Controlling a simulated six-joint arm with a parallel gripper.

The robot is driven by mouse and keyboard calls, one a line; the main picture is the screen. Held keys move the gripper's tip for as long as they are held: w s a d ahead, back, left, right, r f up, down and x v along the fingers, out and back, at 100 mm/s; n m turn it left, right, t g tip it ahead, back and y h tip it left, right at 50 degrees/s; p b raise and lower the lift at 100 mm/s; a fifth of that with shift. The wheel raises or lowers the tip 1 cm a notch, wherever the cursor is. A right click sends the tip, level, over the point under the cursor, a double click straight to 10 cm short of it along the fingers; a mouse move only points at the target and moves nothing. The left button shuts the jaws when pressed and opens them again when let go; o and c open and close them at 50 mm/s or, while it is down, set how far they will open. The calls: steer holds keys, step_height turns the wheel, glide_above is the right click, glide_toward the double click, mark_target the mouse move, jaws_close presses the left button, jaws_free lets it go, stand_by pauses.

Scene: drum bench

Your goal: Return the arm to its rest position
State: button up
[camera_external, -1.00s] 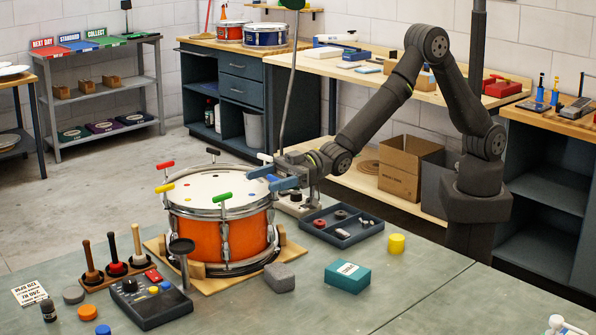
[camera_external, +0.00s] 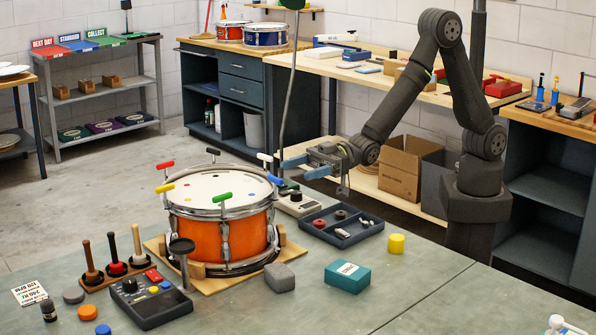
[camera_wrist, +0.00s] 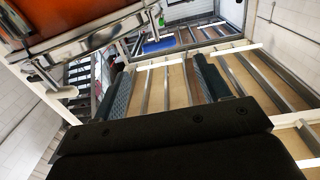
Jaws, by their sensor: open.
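My gripper (camera_external: 300,167) is raised in the air to the right of the orange drum (camera_external: 222,238), above the dark parts tray. Its blue jaws point left and are apart, with nothing seen between them. In the wrist view my gripper's two fingers (camera_wrist: 165,93) stand well apart and empty. The drum stands on a wooden base, with several coloured tuning keys upright around its rim. Part of the drum (camera_wrist: 60,22) shows at the upper left of the wrist view.
The parts tray (camera_external: 318,236) holds small pieces. A teal box (camera_external: 347,277), a yellow cylinder (camera_external: 396,243) and a grey block (camera_external: 280,277) stand on the bench. A dark control box (camera_external: 150,302) and mallets in a rack (camera_external: 113,268) are at the left. The bench's right side is mostly clear.

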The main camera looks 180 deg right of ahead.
glide_toward(269, 179)
steer(key=x, duration=0.7)
steer(key=w+a+x, duration=0.1)
steer(key=x, duration=0.3)
steer(key=shift+w+d+r, duration=0.15)
steer(key=shift+w+r, duration=0.05)
steer(key=shift+r, duration=0.15)
steer(key=shift+s+m+g+h, duration=0.1)
steer(key=shift+m+g+h, duration=0.5)
steer(key=shift+g, duration=0.1)
steer(key=shift+s+m+g+h, duration=0.15)
steer(key=shift+m+g+h, duration=0.6)
steer(key=shift+g, duration=0.25)
steer(key=v, duration=1.7)
steer(key=shift+a, duration=0.25)
steer(key=shift+r, duration=0.15)
